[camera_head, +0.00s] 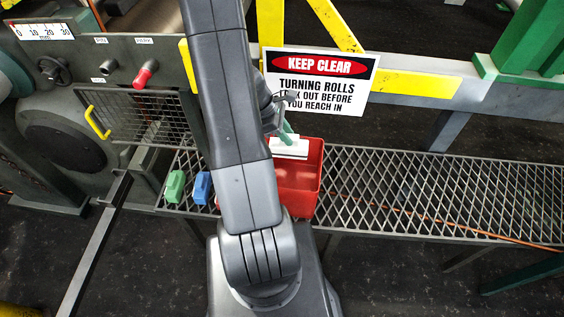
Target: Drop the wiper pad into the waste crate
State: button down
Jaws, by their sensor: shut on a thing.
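The wiper pad (291,149) is a white block with a grey-green upper part. My gripper (287,132) is shut on it at its upper part. The pad appears over the back part of the red waste crate (301,197). I cannot tell how far it is above or inside the rim. My arm covers the crate's left side and most of the gripper.
The crate stands on a mesh walkway (420,190). A green block (175,186) and a blue block (201,188) lie to its left. A "keep clear" sign (318,80) hangs behind the crate. The walkway to the right is mostly clear.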

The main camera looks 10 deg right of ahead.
aim_at(286, 146)
jog(key=shift+w, duration=0.2)
jog(key=shift+f, duration=0.2)
notch_tip(286, 146, down, 6)
jog(key=b, duration=0.4)
jog(key=shift+r+b, duration=0.25)
jog(key=shift+b, duration=0.15)
jog(key=shift+s, duration=0.1)
jog(key=c, duration=1.1)
grip_release()
notch_tip(286, 146, up, 10)
jog(key=shift+r+p, duration=0.1)
jog(key=shift+p, duration=0.6)
